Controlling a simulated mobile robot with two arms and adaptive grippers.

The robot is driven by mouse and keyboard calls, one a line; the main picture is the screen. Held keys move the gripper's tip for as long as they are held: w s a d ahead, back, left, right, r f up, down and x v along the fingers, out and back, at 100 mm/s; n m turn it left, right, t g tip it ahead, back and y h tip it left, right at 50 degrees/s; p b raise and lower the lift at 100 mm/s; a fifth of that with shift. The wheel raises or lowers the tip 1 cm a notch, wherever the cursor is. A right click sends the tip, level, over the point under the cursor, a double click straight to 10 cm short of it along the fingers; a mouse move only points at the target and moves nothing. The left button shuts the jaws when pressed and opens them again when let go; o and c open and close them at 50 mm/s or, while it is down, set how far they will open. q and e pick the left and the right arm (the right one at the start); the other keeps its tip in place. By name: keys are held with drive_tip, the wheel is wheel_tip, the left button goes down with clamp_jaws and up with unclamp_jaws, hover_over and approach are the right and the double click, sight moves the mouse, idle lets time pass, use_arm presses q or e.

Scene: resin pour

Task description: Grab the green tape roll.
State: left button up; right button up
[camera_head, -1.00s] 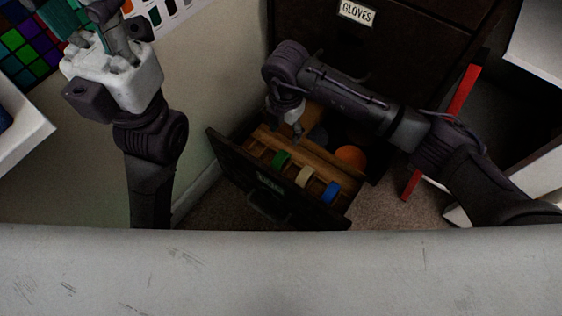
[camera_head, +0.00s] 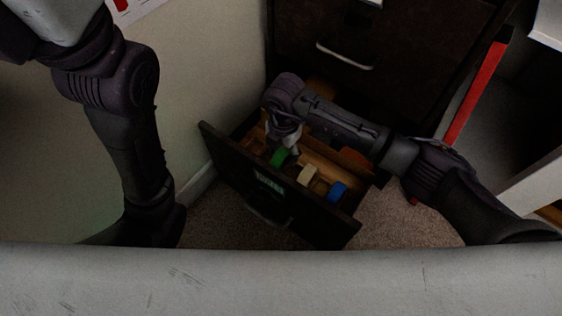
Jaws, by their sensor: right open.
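The green tape roll (camera_head: 280,157) stands in the open lower drawer (camera_head: 255,185), toward its left end. A tan roll (camera_head: 307,174) and a blue roll (camera_head: 337,192) stand to its right in the same row. My right gripper (camera_head: 288,150) points down into the drawer right at the green roll, partly overlapping it in the picture. It is open; whether its fingers touch the roll I cannot tell. My left arm comes in at the upper left, and its gripper is outside the picture.
The dark cabinet (camera_head: 400,60) with a closed upper drawer and metal handle (camera_head: 345,57) stands behind the open drawer. A wall is close on the left. A red upright edge (camera_head: 477,92) and an open compartment lie to the right. Carpet (camera_head: 400,218) shows beside the drawer.

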clamp_jaws()
idle(0.4)
